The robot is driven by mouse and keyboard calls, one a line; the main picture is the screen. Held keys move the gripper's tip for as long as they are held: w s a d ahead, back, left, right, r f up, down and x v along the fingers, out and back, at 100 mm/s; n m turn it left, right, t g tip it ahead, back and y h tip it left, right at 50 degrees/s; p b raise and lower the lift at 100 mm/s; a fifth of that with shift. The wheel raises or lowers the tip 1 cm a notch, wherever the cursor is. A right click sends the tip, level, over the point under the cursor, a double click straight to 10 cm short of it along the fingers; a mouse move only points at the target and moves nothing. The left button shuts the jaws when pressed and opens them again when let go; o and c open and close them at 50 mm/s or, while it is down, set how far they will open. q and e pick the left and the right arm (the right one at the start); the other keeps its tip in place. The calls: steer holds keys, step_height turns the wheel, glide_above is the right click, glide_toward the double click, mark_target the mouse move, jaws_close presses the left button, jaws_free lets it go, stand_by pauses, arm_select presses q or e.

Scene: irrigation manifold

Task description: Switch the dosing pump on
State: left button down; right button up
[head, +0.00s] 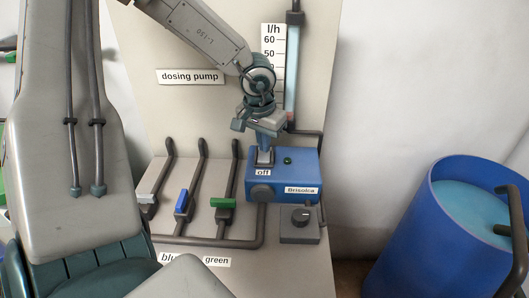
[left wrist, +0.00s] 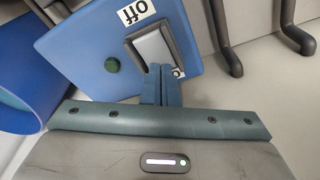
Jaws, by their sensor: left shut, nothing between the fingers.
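The dosing pump is a blue box (head: 290,183) on the panel, seen also in the left wrist view (left wrist: 75,55). On its top is a grey rocker switch (left wrist: 152,46) in a dark frame. An "off" label (head: 263,172) lies at one end of the switch; a second label (left wrist: 178,73) at the other end is partly hidden by my fingers. A dark green lamp (head: 287,160) sits beside the switch and looks unlit. My left gripper (head: 264,157) is shut and empty, its fingertips at the switch end by the half-hidden label; I cannot tell whether they touch.
Left of the pump, pipes carry white, blue (head: 182,201) and green (head: 222,203) valve handles. A flow tube (head: 292,75) rises behind. A blue barrel of liquid (head: 437,220) stands at right.

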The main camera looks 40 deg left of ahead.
arm_select(q)
steer(key=shift+f+b, duration=0.3)
steer(key=shift+f, duration=0.05)
steer(key=shift+r, duration=0.2)
steer(key=shift+r+p, duration=0.6)
steer(key=shift+p, duration=0.1)
steer(key=shift+r+p, duration=1.95)
steer(key=shift+r, duration=0.85)
